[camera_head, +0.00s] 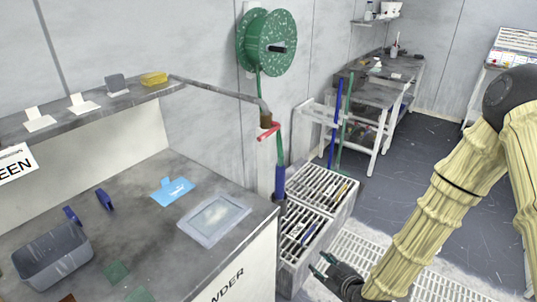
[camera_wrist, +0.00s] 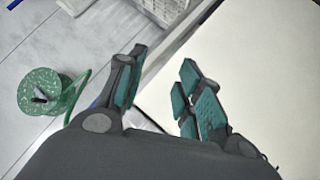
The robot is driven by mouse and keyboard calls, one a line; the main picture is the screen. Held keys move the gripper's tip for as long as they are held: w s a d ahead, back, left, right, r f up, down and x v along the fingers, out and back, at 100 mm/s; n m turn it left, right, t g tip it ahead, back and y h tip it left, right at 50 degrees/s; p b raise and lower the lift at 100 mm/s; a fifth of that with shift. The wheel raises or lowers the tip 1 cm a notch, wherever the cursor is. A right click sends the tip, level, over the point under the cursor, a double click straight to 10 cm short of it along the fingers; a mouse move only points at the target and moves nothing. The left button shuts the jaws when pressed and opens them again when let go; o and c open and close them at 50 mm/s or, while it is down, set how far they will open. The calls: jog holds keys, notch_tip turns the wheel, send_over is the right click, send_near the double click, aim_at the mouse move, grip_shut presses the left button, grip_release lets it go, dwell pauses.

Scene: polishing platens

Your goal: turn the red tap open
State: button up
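The red tap (camera_head: 268,131) shows in the head view as a red lever below a brass-brown fitting at the end of a grey pipe along the wall. A green hose runs down from it into a blue nozzle. My gripper (camera_head: 323,267) is low and to the right of the tap, well apart from it, near the slatted racks. In the wrist view my gripper (camera_wrist: 158,90) has its teal-padded fingers spread with nothing between them. The tap cannot be made out in the wrist view.
A green hose reel (camera_head: 268,42) hangs above the tap; it also shows in the wrist view (camera_wrist: 45,92). The counter (camera_head: 130,225) with a grey bin (camera_head: 52,258) stands left. Slatted racks (camera_head: 318,188) stand below the tap. Floor (camera_head: 400,180) is free behind my arm.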

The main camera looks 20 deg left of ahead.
jog(key=w+a+r+n+t+y, duration=0.1)
jog(key=w+a+r+n+y, duration=0.15)
jog(key=r, duration=0.35)
jog(key=w+a+r+n+t+y, duration=0.1)
jog(key=w+a+r+n, duration=0.1)
jog(key=w+a+r, duration=0.3)
jog(key=n+t+y+p, duration=0.1)
jog(key=n+t+y, duration=0.25)
jog(key=n, duration=0.45)
send_near(268, 134)
jog(key=shift+g+y, duration=0.4)
jog(key=shift+g, duration=0.05)
jog(key=p+x, duration=0.1)
jog(key=x, duration=0.2)
jog(key=p+x, duration=0.1)
jog(key=x, duration=0.3)
jog(key=p+x, duration=0.1)
jog(key=x, duration=0.2)
jog(key=shift+w+f, duration=0.2)
jog(key=shift+w, duration=0.4)
grip_shut()
